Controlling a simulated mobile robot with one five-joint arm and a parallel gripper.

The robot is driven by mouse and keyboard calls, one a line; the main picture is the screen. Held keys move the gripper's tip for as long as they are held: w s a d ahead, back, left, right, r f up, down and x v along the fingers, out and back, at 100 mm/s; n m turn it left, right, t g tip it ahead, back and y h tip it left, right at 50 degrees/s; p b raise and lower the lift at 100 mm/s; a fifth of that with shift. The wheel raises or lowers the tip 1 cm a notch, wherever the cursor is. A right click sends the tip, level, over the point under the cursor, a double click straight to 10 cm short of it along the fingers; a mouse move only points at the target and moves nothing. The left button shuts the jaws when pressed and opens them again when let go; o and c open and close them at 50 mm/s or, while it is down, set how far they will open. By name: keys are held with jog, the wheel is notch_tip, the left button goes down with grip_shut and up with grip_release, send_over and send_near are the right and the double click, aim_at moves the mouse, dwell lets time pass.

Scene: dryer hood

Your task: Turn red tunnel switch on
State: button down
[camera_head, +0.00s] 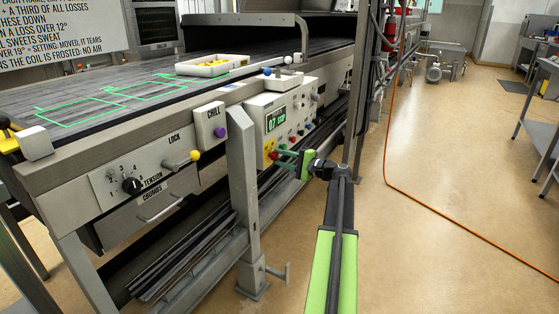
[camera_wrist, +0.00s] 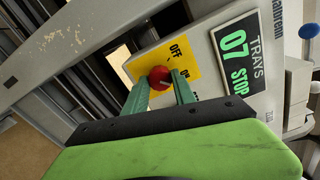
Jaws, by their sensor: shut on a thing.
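The red tunnel switch (camera_wrist: 160,76) has a round red knob and sits on a yellow plate (camera_wrist: 182,52) marked OFF, with a second label partly hidden. In the wrist view my gripper (camera_wrist: 161,84) has its two green fingers on either side of the knob, shut on it. In the head view my gripper (camera_head: 284,153) reaches in from the right to the yellow plate (camera_head: 268,147) on the grey control box (camera_head: 262,104). The knob's exact angle is hard to tell.
A display (camera_wrist: 235,58) beside the plate reads 07 STOP. Several coloured buttons (camera_head: 303,128) sit close by on the box. A grey post (camera_head: 243,180) stands left of my arm. A purple knob (camera_head: 220,132) and a yellow knob (camera_head: 195,156) are further left. Open floor (camera_head: 430,220) lies right.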

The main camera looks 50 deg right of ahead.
jog(key=shift+d, duration=0.1)
dwell(0.3)
jog(key=c, duration=1)
grip_release()
jog(key=shift+c, duration=0.2)
jog(key=v, duration=1.7)
jog(key=shift+s, duration=0.3)
jog(key=shift+f, duration=0.1)
